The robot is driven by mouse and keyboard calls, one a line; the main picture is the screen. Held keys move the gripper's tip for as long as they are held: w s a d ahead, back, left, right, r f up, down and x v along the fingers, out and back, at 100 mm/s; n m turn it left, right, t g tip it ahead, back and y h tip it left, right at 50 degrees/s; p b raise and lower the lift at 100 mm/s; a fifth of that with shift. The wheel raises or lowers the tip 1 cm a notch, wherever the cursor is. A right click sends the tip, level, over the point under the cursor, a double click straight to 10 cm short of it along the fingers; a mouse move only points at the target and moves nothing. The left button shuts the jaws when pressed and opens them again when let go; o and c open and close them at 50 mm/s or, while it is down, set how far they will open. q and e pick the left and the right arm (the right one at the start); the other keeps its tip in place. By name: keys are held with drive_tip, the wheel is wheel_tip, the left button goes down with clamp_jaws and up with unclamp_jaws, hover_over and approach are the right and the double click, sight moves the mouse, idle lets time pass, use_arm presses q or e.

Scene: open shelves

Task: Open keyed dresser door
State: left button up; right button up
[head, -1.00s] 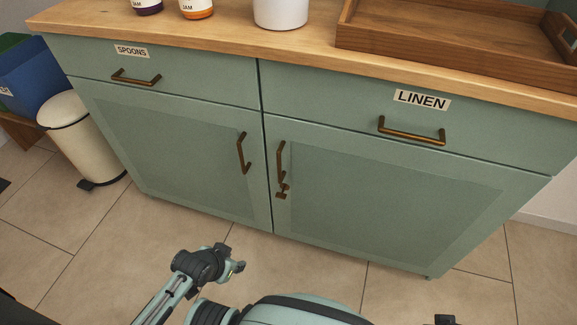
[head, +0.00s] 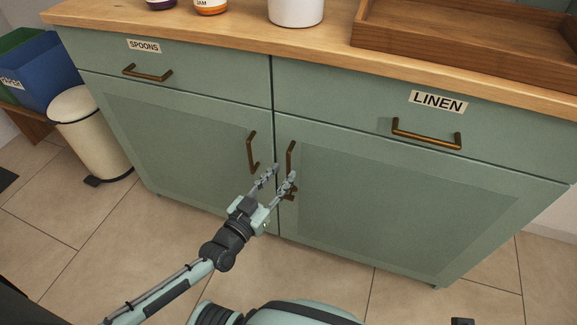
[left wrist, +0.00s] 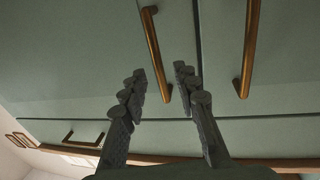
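In the left wrist view, upside down, the open fingers (left wrist: 160,72) point toward the right door's handle (left wrist: 153,45). Contact cannot be told. My right gripper is not in view.
Above the doors are drawers labelled SPOONS (head: 144,45) and LINEN (head: 438,102), both shut. The wooden top bears jars, a white pot (head: 296,12) and a tray (head: 455,60). A cream bin (head: 95,135) stands at the left.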

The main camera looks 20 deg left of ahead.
sight(288, 167)
use_arm(q)
drive_tip(key=shift+x, duration=2.1)
clamp_jaws()
